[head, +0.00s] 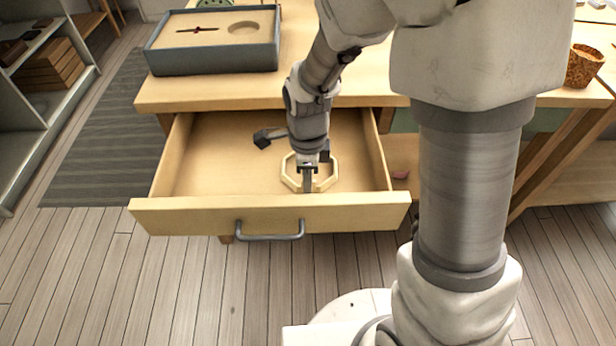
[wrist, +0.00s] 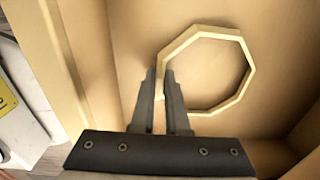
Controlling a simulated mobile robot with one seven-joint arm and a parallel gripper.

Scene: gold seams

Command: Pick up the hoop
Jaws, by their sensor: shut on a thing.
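The hoop (head: 289,172) is a pale yellow, eight-sided ring in the open wooden drawer (head: 215,215). In the wrist view the hoop (wrist: 249,75) shows almost whole, with its near-left side between my fingers. My gripper (head: 307,185) points down into the drawer close behind its front panel. In the wrist view my gripper (wrist: 163,88) is shut on the side of the hoop. The fingers hide a short part of the ring. I cannot tell whether the hoop touches the drawer floor.
A grey-blue box (head: 215,62) with a tan inset stands on the desk at the back left. A cork cup (head: 584,66) is at the right. The drawer's front panel and side walls enclose my gripper. The drawer's left part is clear.

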